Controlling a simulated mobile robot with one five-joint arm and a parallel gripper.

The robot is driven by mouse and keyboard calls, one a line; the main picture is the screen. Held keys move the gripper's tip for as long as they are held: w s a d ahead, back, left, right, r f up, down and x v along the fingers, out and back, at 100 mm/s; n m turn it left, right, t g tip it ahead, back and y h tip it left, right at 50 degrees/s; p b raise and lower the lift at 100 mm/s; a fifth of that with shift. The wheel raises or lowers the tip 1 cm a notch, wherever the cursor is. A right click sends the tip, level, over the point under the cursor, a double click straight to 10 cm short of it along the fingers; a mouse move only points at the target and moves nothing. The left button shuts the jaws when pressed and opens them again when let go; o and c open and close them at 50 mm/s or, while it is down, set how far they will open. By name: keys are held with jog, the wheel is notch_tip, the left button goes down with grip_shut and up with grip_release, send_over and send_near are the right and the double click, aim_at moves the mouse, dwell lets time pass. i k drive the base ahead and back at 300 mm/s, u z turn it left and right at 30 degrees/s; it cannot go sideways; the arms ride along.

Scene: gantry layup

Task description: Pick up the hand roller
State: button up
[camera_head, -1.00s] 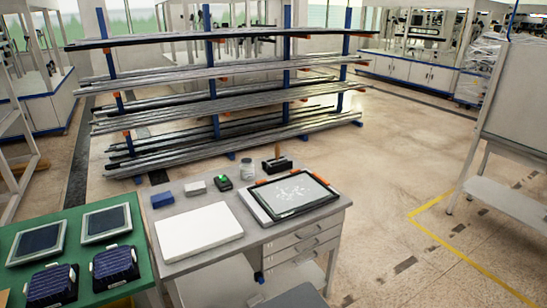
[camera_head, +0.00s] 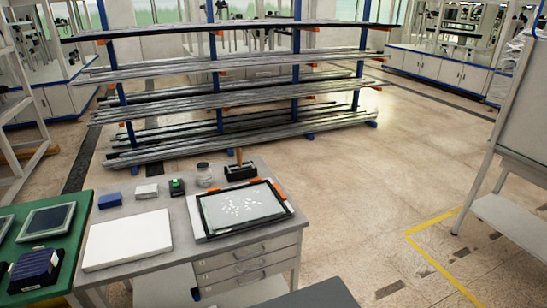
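What looks like the hand roller (camera_head: 240,172) stands at the back of the grey workbench (camera_head: 185,187). It has an upright brown wooden handle and a dark, block-like lower part. It sits just behind a framed panel (camera_head: 243,205) with orange corner pieces and white bits on its surface. Whether the dark part is the roller itself or a holder is too small to tell. Nothing touches the handle. My gripper is not in view.
A clear jar (camera_head: 204,175), a green-and-black device (camera_head: 177,187), a white block (camera_head: 147,192) and a blue block (camera_head: 110,200) line the bench's back. A white slab (camera_head: 127,240) lies in front. A storage rack (camera_head: 220,125) stands behind. Floor right of the bench is open.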

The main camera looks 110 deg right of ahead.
aim_at(239, 154)
jog(key=u, duration=0.05)
jog(key=k, duration=1.5)
jog(key=z, duration=1.35)
jog(key=i, duration=0.25)
